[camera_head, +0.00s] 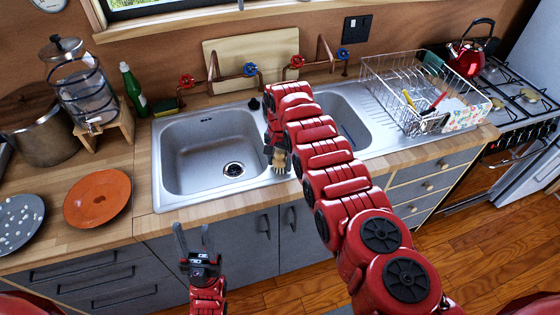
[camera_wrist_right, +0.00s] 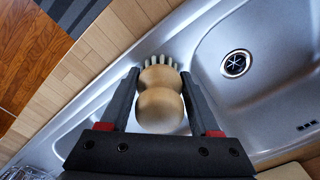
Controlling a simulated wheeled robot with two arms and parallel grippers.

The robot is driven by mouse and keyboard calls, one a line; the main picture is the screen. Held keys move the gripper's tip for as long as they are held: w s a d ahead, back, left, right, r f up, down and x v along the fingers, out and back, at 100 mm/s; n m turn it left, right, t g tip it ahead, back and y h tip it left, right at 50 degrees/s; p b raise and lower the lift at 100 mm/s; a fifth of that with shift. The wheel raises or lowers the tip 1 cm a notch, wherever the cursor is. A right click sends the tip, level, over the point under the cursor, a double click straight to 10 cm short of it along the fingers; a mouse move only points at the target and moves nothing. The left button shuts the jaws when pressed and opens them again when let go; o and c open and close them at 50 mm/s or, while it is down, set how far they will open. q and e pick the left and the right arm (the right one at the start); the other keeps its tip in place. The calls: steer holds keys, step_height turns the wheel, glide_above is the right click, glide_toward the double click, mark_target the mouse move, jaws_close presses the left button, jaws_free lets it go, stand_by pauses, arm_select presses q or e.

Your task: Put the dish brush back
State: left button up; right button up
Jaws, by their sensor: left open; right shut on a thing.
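The dish brush (camera_wrist_right: 160,105) has a rounded wooden body and pale bristles. My right gripper (camera_wrist_right: 158,84) is shut on it, with one finger on each side of the wood. In the head view the brush (camera_head: 279,160) hangs bristles-down over the sink (camera_head: 187,190), near the divider between the basins. I cannot tell whether the bristles touch the metal. My right arm hides part of the sink. My left gripper (camera_head: 193,229) is open and empty, in front of the cabinet doors below the counter edge.
A wire dish rack (camera_head: 418,85) with utensils stands right of the sink. Copper taps (camera_head: 250,72), a green bottle (camera_head: 133,90) and a sponge (camera_head: 165,107) line the back. An orange plate (camera_head: 97,196), grey plate (camera_head: 18,220) and glass dispenser (camera_head: 86,92) occupy the left counter.

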steer(key=shift+f, duration=0.2)
steer(key=o, duration=1.4)
steer(key=shift+r, duration=0.1)
steer(key=shift+c, duration=0.2)
steer(key=shift+r, duration=0.4)
step_height(320, 180, up, 2)
steer(key=shift+r+p, duration=0.1)
steer(key=shift+p, duration=0.55)
step_height(320, 180, up, 8)
steer(key=b, duration=0.3)
steer(key=shift+s+r, duration=0.1)
steer(key=shift+r, duration=0.5)
